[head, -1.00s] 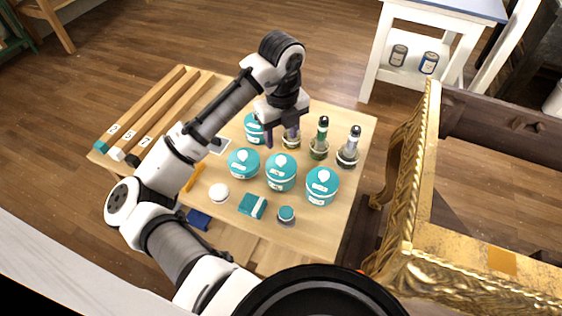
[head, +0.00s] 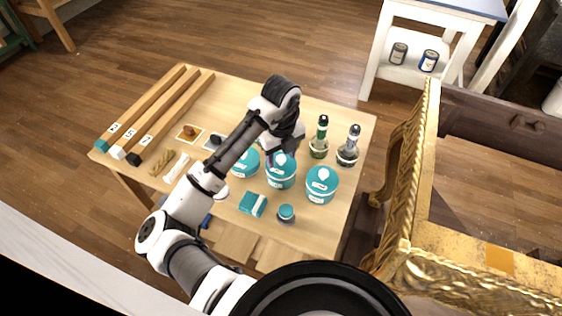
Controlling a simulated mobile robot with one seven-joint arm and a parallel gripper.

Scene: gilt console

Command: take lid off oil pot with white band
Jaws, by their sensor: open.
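Several round teal pots with teal lids and pale labels stand on the wooden table: a right one (head: 322,185), a middle one (head: 281,178) and a left one (head: 245,164). A smaller teal-lidded pot (head: 286,214) stands in front. Pale bands show around the pots, but I cannot tell which one is the oil pot with the white band. My gripper (head: 283,155) is open, pointing down at the middle pot's lid and partly covering it. I cannot tell whether the fingers touch the lid. My arm partly hides the left pot.
A teal box (head: 253,204) lies in front. Long wooden bars (head: 165,110) lie at the left. A gilt console (head: 407,170) stands close on the right.

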